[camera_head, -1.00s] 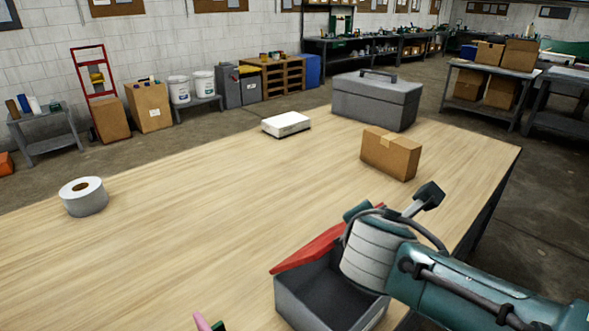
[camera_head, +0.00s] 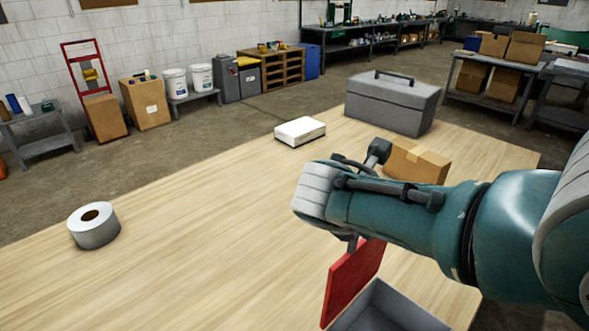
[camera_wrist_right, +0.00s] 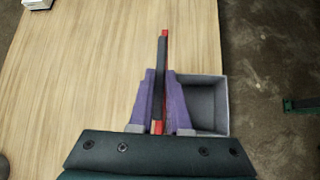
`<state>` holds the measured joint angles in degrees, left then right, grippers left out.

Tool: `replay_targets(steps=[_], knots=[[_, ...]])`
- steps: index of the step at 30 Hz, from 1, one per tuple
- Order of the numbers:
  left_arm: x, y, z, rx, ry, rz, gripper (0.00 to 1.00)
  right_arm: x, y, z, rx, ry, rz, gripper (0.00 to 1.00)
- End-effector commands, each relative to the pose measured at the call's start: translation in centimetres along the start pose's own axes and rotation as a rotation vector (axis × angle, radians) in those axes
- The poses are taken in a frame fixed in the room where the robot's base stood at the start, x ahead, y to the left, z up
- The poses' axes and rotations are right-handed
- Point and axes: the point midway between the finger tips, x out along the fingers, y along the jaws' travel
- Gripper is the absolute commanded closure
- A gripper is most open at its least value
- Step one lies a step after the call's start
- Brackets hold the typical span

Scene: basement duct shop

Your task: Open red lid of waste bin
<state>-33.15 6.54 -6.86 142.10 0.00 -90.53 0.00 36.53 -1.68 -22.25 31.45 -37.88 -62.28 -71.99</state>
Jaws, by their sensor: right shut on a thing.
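The grey waste bin (camera_head: 385,312) stands on the wooden table at the bottom of the head view, its box open at the top. Its red lid (camera_head: 352,284) stands nearly upright along the bin's left side. In the wrist view the bin (camera_wrist_right: 208,100) lies right of the lid (camera_wrist_right: 164,36), which is seen edge-on. My right gripper (camera_wrist_right: 161,75) has its purple fingers on both sides of the lid and is shut on it. In the head view my right arm hides most of the fingers. My left gripper is out of view.
On the table (camera_head: 190,215) are a paper roll (camera_head: 94,228), a white box (camera_head: 300,131), a grey toolbox (camera_head: 392,103) and a cardboard box (camera_head: 416,162) partly behind my right arm.

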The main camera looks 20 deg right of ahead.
Motion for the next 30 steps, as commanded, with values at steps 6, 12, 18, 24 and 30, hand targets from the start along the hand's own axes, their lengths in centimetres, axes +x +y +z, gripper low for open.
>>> replay_targets(steps=[6, 12, 18, 24, 30], knots=[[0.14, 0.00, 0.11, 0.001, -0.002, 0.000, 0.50, 0.11, 0.06, -0.04, 0.000, 0.001, 0.000, 1.00], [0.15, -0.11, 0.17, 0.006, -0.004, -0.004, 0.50, 0.12, 0.05, -0.04, 0.001, 0.001, 0.000, 1.00], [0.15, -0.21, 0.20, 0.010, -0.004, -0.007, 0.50, 0.12, 0.02, -0.05, 0.001, 0.001, -0.001, 0.75], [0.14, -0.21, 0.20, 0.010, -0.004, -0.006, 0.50, 0.08, 0.06, -0.05, 0.001, 0.001, 0.000, 0.55], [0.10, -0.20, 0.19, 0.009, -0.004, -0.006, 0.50, 0.01, 0.10, -0.03, 0.001, 0.001, 0.000, 0.55]])
